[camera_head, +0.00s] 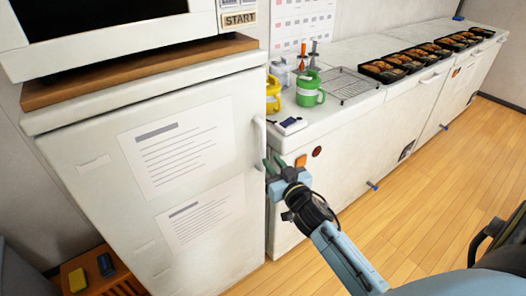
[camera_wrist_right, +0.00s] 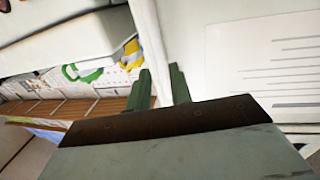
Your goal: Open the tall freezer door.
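The tall white freezer (camera_head: 95,200) stands at the left with two printed sheets on its door, which looks shut. Its white vertical handle (camera_head: 259,142) is near the door's right edge, and the handle (camera_wrist_right: 148,38) also shows in the right wrist view. My right gripper (camera_head: 272,163) is at the handle's lower end. In the right wrist view its two green fingers (camera_wrist_right: 161,88) are apart, and the handle runs down toward the gap between them. I cannot tell whether they touch it. My left gripper is not in view.
A microwave on a wooden board (camera_head: 140,72) sits on the freezer. To the right, a long white counter (camera_head: 340,115) holds a yellow jug (camera_head: 272,93), a green jug (camera_head: 309,92), a wire rack (camera_head: 348,85) and several bento trays (camera_head: 420,55). The wooden floor (camera_head: 430,190) at right is clear.

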